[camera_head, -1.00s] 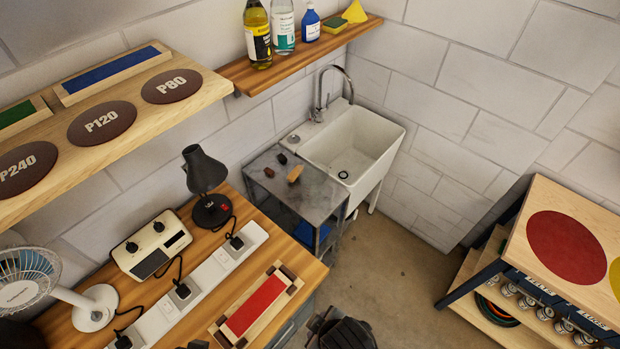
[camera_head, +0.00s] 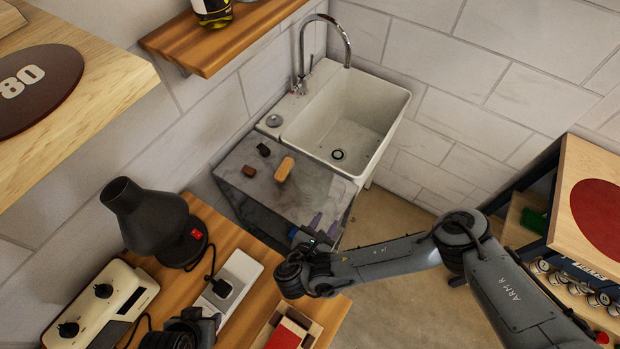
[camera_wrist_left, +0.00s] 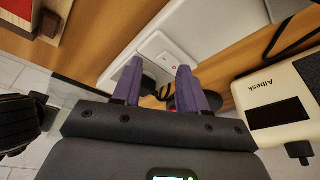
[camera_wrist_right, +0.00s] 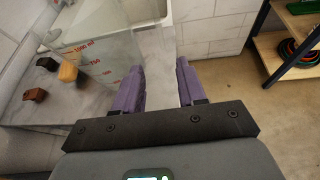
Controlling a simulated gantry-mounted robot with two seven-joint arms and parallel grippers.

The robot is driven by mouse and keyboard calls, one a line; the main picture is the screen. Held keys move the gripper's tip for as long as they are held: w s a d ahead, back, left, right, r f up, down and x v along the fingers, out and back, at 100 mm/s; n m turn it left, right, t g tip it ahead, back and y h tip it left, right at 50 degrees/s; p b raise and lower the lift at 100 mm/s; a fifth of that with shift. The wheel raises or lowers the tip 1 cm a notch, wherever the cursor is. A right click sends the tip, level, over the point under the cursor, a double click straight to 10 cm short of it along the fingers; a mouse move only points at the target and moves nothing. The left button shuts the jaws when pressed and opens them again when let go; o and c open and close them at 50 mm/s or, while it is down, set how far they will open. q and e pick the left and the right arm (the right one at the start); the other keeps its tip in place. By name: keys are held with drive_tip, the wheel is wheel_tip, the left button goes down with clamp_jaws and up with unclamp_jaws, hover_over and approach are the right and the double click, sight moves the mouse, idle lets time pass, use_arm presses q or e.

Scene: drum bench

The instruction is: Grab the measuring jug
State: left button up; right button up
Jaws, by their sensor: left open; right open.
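The clear measuring jug (camera_wrist_right: 108,62) with red volume marks stands on the grey marble counter, at the upper left of the right wrist view. In the head view I cannot make out its outline clearly. My right gripper (camera_wrist_right: 158,82) is open with purple fingers. Its left finger overlaps the jug's right side in that view; I cannot tell whether it touches. In the head view the right gripper (camera_head: 322,226) is at the counter's front right edge. My left gripper (camera_wrist_left: 156,84) is open and empty above the wooden bench, facing the white power strip.
A white sink (camera_head: 345,125) with a tall tap adjoins the marble counter (camera_head: 240,172). A tan block (camera_head: 284,169) and two dark pieces lie on the counter. A black lamp (camera_head: 155,220) and a cream device (camera_head: 100,305) stand on the bench. A shelf unit (camera_head: 560,200) is at right.

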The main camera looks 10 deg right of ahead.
sight(340, 201)
drive_tip(key=x, duration=0.4)
drive_tip(key=shift+d+f, duration=0.1)
drive_tip(key=shift+d, duration=0.2)
drive_tip(key=shift+r+x, duration=0.2)
drive_tip(key=shift+x, duration=1.25)
drive_tip(key=shift+r+x, duration=0.15)
drive_tip(key=shift+x, duration=1.3)
drive_tip(key=shift+w+d, duration=0.1)
clamp_jaws()
